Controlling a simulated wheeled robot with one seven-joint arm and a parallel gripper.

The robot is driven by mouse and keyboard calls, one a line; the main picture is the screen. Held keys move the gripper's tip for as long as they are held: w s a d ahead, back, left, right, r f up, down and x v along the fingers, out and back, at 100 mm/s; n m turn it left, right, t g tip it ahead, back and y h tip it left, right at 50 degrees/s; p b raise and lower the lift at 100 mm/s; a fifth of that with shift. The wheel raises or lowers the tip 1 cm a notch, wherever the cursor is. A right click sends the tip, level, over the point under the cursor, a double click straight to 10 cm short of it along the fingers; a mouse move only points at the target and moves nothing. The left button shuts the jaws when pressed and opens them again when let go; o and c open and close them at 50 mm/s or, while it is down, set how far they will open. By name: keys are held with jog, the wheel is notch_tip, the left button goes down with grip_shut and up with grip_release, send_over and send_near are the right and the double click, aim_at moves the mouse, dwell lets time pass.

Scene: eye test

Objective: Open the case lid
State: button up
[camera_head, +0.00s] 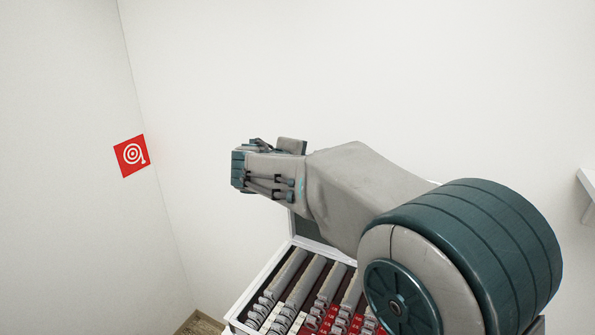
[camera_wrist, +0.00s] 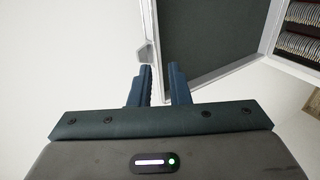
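The case (camera_head: 262,276) stands low in the head view, a silver-rimmed box. Its lid (camera_head: 312,232) is raised at the back, a dark panel in a pale frame, mostly hidden behind my arm. In the wrist view the lid (camera_wrist: 208,35) fills the upper middle, with a small latch piece (camera_wrist: 147,52) on its left edge. My gripper (camera_wrist: 160,80) has its two fingers apart with a narrow gap. The lid's framed edge runs down to the gap; I cannot tell whether the fingers touch it. In the head view my gripper (camera_head: 240,168) is above the case's left side.
Grey holders and red and white chips or similar pieces (camera_head: 330,318) fill the case; rows of discs (camera_wrist: 300,40) show at right in the wrist view. White walls stand close behind and left, with a red sign (camera_head: 131,156). A white ledge (camera_head: 588,185) is at the right.

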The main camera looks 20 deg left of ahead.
jog(key=b+v, duration=0.4)
jog(key=v, duration=1)
jog(key=shift+s+a, duration=0.2)
jog(key=shift+s, duration=0.15)
